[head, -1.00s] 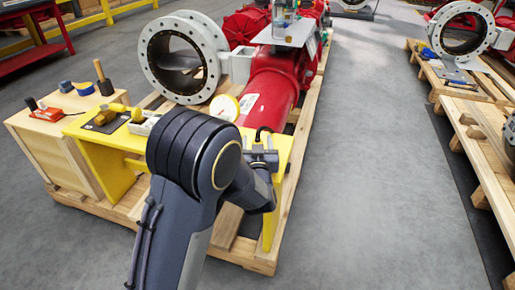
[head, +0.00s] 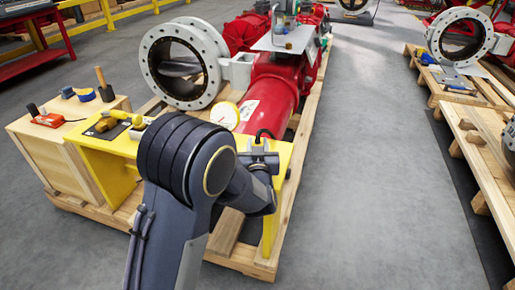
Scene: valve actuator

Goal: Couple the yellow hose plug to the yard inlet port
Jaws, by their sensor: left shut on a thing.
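My left gripper (head: 259,157) is at the right end of the yellow bench (head: 88,157), in front of the red pipe. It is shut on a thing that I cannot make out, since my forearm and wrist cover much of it. A black hose loop (head: 264,132) arches just above the gripper. I cannot pick out the yellow hose plug or the yard inlet port with certainty. My right gripper is out of view.
The red actuator body (head: 270,88) with a white gauge (head: 224,115) lies behind the bench on a wooden pallet (head: 240,262). A large grey valve ring (head: 152,83) stands at back left. A wooden box (head: 45,158) holds tools.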

